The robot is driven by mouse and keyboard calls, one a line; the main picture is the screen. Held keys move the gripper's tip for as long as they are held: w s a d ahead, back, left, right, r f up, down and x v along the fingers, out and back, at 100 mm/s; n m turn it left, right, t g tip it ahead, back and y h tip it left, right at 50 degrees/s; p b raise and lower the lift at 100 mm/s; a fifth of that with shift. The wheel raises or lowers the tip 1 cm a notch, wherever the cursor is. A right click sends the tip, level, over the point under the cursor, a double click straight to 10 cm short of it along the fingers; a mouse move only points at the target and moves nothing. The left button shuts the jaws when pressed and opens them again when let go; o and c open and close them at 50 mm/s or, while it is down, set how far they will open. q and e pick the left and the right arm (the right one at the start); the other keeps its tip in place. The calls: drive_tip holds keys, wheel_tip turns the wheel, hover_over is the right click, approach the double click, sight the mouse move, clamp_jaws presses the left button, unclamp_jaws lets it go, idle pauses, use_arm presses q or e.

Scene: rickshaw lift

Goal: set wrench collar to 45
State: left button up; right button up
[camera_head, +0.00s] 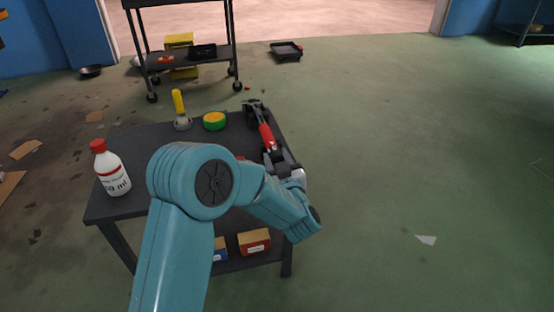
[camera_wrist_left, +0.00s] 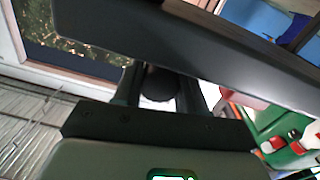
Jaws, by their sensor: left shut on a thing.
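A wrench (camera_head: 267,135) with a red section and dark ends lies along the right side of the dark cart top. My left gripper (camera_head: 282,166) is at its near end, partly hidden by my own wrist. In the left wrist view, the two dark fingers (camera_wrist_left: 160,90) are shut around a dark rounded end (camera_wrist_left: 159,84), which looks like the wrench's near end. A long dark bar crosses above them in that view; I cannot tell what it is. The collar and its markings cannot be made out. My right gripper is not in view.
On the cart (camera_head: 140,140) stand a white bottle with a red cap (camera_head: 112,169), a yellow-handled tool (camera_head: 180,110) and a green-yellow roll (camera_head: 214,121). Small boxes (camera_head: 254,241) sit on its lower shelf. Another cart (camera_head: 190,55) stands behind. The floor to the right is mostly clear.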

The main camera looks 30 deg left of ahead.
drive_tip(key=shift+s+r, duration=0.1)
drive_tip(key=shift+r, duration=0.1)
use_arm(q)
drive_tip(key=m+p, duration=0.4)
drive_tip(key=shift+r, duration=0.15)
drive_tip(key=m+p, duration=0.3)
drive_tip(key=shift+m, duration=0.4)
drive_tip(key=shift+m+p, duration=1.45)
drive_tip(key=shift+m, duration=0.35)
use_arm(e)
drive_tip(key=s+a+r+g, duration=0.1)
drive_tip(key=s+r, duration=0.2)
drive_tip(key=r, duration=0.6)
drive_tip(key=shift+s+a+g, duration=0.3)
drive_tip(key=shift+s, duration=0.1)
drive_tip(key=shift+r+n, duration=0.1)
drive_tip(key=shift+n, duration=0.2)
use_arm(q)
drive_tip(key=o, duration=1.1)
drive_tip(key=shift+c, duration=0.2)
drive_tip(key=shift+s, duration=0.1)
drive_tip(key=shift+f, duration=0.2)
